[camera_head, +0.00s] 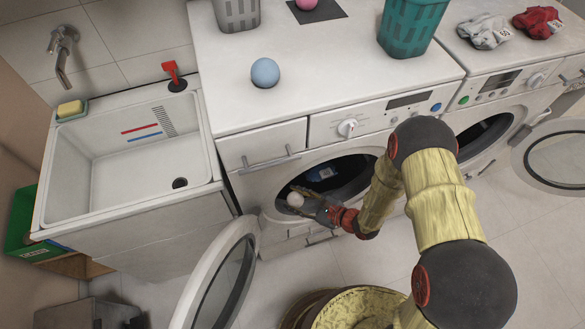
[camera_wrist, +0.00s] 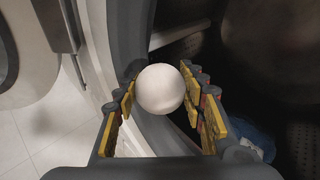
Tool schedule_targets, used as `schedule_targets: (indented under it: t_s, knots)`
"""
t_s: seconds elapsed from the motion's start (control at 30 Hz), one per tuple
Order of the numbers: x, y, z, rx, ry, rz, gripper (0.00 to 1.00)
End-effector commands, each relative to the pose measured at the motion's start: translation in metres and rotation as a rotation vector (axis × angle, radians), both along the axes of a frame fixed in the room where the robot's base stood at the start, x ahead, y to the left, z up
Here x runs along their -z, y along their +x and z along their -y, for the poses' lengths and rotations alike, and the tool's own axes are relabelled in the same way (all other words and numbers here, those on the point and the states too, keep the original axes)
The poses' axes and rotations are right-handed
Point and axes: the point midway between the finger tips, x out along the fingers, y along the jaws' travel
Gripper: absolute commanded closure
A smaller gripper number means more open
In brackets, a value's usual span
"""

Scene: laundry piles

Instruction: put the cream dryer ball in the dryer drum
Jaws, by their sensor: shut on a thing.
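The cream dryer ball (camera_wrist: 160,89) is between the two fingers of my gripper (camera_head: 304,200), which is shut on it. The ball also shows in the head view (camera_head: 295,199), at the left part of the open mouth of the dryer drum (camera_head: 352,178). In the wrist view the grey door rim (camera_wrist: 117,50) passes behind the ball, and the dark drum interior (camera_wrist: 260,50) lies to the right. A blue and white item (camera_head: 322,172) lies inside the drum. Part of the opening is hidden by my arm.
The round door (camera_head: 250,235) stands open at the left of the opening. On the counter are a blue ball (camera_head: 265,72), a pink ball (camera_head: 307,4) and a teal basket (camera_head: 409,30). A second machine (camera_head: 484,135) stands open at the right. A sink (camera_head: 120,165) is at the left.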

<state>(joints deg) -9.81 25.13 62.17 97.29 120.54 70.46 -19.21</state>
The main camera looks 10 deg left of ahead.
Motion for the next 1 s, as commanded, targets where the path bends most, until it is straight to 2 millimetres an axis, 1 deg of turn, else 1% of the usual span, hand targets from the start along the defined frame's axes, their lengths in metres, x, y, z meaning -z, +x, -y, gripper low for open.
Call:
schedule_targets:
  t_s: [0.1,0.37,0.5,0.6,0.7,0.87,0.97,1.0]
  knots:
    - [0.014,0.022,-0.008,-0.001,0.000,0.004,0.83]
    - [0.041,0.077,-0.029,0.000,0.000,0.003,0.83]
    - [0.067,0.096,-0.036,0.000,0.000,0.000,0.83]
    - [0.079,0.106,-0.040,0.000,0.000,0.001,0.83]
    - [0.085,0.113,-0.043,0.000,0.000,0.001,0.83]
    - [0.091,0.118,-0.045,0.000,0.000,0.001,0.83]
    - [0.101,0.124,-0.047,-0.001,-0.001,0.002,0.83]
    - [0.109,0.122,-0.047,0.000,-0.001,-0.002,0.83]
